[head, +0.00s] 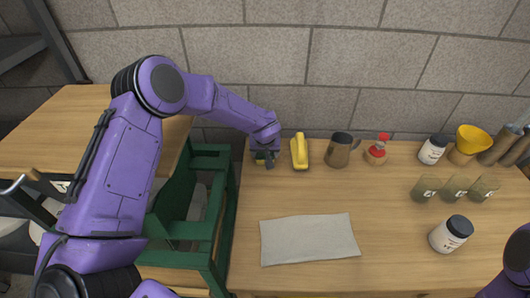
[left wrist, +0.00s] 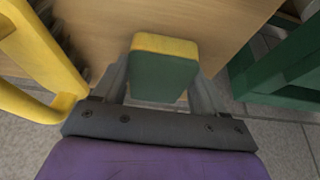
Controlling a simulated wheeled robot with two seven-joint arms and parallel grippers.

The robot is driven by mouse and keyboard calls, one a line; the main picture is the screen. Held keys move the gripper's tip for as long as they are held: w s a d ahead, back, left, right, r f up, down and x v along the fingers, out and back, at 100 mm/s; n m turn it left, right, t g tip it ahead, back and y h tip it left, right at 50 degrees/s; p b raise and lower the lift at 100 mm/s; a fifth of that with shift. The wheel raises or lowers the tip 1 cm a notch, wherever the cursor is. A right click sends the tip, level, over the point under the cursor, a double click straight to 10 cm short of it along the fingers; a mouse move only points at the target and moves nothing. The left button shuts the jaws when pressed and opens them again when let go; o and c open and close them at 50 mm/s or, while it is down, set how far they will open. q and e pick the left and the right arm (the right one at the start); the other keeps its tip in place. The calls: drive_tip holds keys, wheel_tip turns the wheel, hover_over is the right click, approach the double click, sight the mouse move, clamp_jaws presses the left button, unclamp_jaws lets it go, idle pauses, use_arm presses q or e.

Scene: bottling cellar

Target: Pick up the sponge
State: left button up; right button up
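The sponge (left wrist: 164,76) is a small block, green with a yellow layer, in the left wrist view. It sits between the two fingers of my left gripper (left wrist: 163,88), with no clear gap on either side, so the gripper appears shut on it. In the head view the left gripper (head: 266,158) points down at the back left of the wooden table, and a bit of the yellow sponge (head: 259,161) shows beside the fingers. The rest of the sponge is hidden there. I cannot tell whether it touches the table. My right gripper is not in view.
A yellow-handled object (head: 299,152) stands just right of the gripper, close to it. Further right are a metal mug (head: 339,151), a red-topped bottle (head: 376,152), jars and cups. A grey cloth (head: 309,239) lies at the front.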

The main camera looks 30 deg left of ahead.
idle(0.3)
use_arm(q)
drive_tip(key=shift+r, duration=0.25)
wheel_tip(320, 180, up, 3)
drive_tip(key=shift+w+f, duration=0.1)
drive_tip(key=shift+f, duration=0.05)
drive_tip(key=s+d+r+b, duration=0.1)
drive_tip(key=s+d+r, duration=0.1)
drive_tip(key=s+r, duration=0.1)
drive_tip(key=s+d+r, duration=0.3)
drive_tip(key=s, duration=0.1)
drive_tip(key=s+d+r+b, duration=0.1)
drive_tip(key=s+d+r, duration=0.2)
drive_tip(key=s, duration=0.1)
drive_tip(key=shift+s+d+r+b, duration=0.15)
drive_tip(key=shift+s+r+b, duration=0.15)
drive_tip(key=shift+r+b, duration=0.1)
drive_tip(key=shift+o, duration=0.7)
drive_tip(key=shift+c, duration=0.4)
